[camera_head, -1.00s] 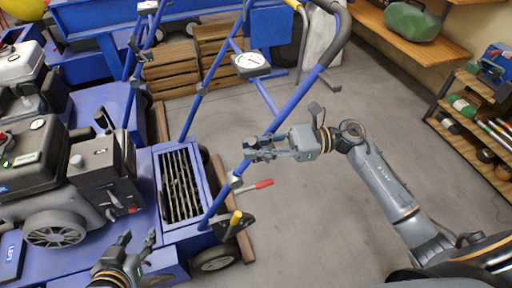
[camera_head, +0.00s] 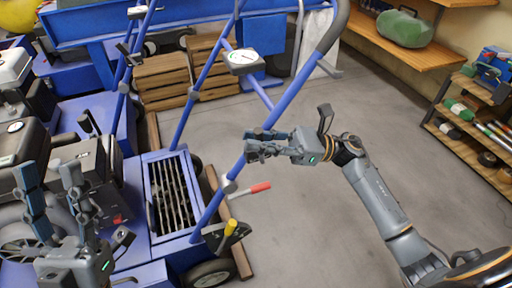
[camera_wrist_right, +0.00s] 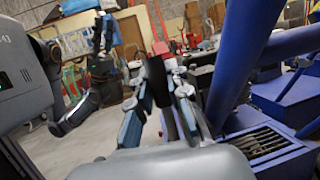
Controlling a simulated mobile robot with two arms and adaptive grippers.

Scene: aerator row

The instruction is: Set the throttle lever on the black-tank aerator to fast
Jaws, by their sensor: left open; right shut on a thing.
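The black-tank aerator stands at the left in the head view, its black tank (camera_head: 22,138) partly hidden behind my left gripper. Its blue handle tube (camera_head: 292,92) rises to the upper right. My right gripper (camera_head: 256,146) is at this tube, shut on a dark piece. In the right wrist view this blurred dark piece (camera_wrist_right: 157,80) shows between the fingers, and the blue tube (camera_wrist_right: 240,65) passes to their right. I cannot tell whether it is the throttle lever or how it is set. My left gripper (camera_head: 50,182) is open and empty, fingers up, in front of the engine.
A red-tipped lever (camera_head: 258,188) and a yellow-tipped lever (camera_head: 230,228) stick out below my right gripper. A gauge (camera_head: 243,61) sits on the handle. Wooden crates (camera_head: 168,75) stand behind. The floor (camera_head: 310,220) right of the aerator is clear.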

